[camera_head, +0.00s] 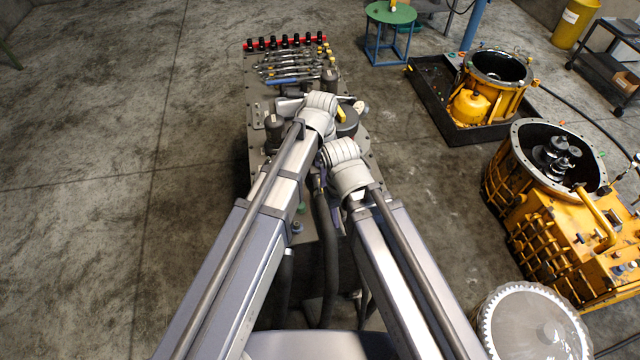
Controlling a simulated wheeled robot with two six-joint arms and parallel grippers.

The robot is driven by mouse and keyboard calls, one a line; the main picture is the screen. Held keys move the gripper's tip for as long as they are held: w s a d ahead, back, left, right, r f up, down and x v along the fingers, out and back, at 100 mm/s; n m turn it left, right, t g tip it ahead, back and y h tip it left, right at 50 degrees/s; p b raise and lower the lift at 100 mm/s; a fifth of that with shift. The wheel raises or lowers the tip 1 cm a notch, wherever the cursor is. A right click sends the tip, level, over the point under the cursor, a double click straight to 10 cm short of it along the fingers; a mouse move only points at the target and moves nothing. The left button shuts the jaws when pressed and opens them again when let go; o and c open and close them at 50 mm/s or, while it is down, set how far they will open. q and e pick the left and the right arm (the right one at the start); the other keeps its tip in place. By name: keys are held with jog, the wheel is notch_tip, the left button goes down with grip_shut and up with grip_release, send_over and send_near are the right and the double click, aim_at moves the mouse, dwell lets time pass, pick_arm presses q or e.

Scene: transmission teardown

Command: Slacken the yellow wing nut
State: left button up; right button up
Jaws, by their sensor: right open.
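A small yellow piece (341,113) shows on the bench just right of my left arm's grey joint. It may be the yellow wing nut, but it is too small to tell its shape. A dark round part (348,124) sits beside it. My right gripper (317,181) is mostly hidden by my right arm, low over the bench and nearer to me than the yellow piece. It is open, and I see nothing held in it. My left gripper is hidden behind my left arm.
The bench (258,170) carries a row of wrenches (290,68) and a red rack (287,42) at its far end. Yellow housings (545,225) and a black tray (440,100) stand to the right, with a large gear (530,325) at lower right. Floor at left is clear.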

pick_arm(q)
notch_tip(320, 180, down, 5)
jog(key=b, duration=0.4)
jog(key=shift+f, duration=0.2)
jog(key=shift+c, duration=0.2)
grip_shut()
